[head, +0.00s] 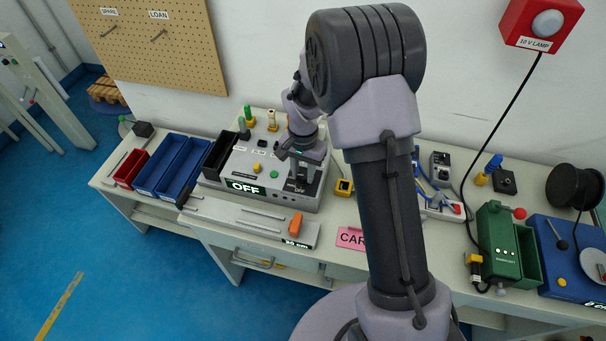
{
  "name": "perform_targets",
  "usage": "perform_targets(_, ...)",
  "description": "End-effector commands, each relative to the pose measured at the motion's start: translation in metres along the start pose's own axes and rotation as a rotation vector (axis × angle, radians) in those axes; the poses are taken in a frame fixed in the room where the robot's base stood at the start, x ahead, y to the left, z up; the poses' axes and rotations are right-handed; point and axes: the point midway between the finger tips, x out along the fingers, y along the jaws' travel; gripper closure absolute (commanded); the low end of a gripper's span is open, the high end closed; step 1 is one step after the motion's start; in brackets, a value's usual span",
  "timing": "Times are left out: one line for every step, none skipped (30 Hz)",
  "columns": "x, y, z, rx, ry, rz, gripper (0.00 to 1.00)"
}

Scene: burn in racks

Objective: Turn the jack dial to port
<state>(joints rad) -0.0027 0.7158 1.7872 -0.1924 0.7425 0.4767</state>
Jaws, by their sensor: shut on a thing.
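A grey control box (228,178) with a sloped top stands on the bench left of centre. Its lit display (245,187) reads OFF, and its top carries a yellow button, a green button and small black parts. My gripper (302,178) points down onto the right part of this box and is shut on what appears to be the jack dial. The jaws hide the dial, so I cannot tell which way it points. Small lettering shows just below the jaws, too small to read surely.
Blue bins (173,168) and a red bin (130,168) stand at the left. A long grey rail fixture (250,222) with an orange block lies in front. A pink card (350,238), a green box (497,245) and a blue box (560,260) are to the right.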

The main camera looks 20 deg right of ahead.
Motion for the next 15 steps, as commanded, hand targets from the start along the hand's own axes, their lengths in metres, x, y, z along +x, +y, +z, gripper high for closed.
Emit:
perform_targets(0.0014, -0.0006, -0.0009, 0.041, 0.003, -0.002, 1.00)
perform_targets(0.0013, -0.0006, -0.0009, 0.069, 0.003, -0.002, 1.00)
perform_targets(0.0013, -0.0006, -0.0009, 0.108, 0.003, -0.002, 1.00)
perform_targets(0.0013, -0.0005, -0.0008, 0.136, 0.002, -0.002, 1.00)
perform_targets(0.0014, -0.0005, -0.0007, 0.165, 0.002, -0.002, 1.00)
perform_targets(0.0015, -0.0005, -0.0006, 0.203, 0.002, -0.002, 1.00)
perform_targets(0.0016, -0.0004, -0.0007, 0.231, 0.002, -0.002, 1.00)
perform_targets(0.0016, -0.0005, -0.0007, 0.259, 0.002, -0.002, 1.00)
perform_targets(0.0015, -0.0005, -0.0008, 0.297, 0.002, -0.003, 1.00)
perform_targets(0.0014, -0.0005, -0.0008, 0.326, 0.002, -0.003, 1.00)
perform_targets(0.0013, -0.0005, -0.0008, 0.354, 0.002, -0.003, 1.00)
perform_targets(0.0013, -0.0005, -0.0007, 0.392, 0.002, -0.003, 1.00)
perform_targets(0.0013, -0.0004, -0.0007, 0.420, 0.002, -0.003, 1.00)
perform_targets(0.0013, -0.0004, -0.0007, 0.448, 0.002, -0.003, 1.00)
perform_targets(0.0014, -0.0004, -0.0007, 0.484, 0.002, -0.003, 1.00)
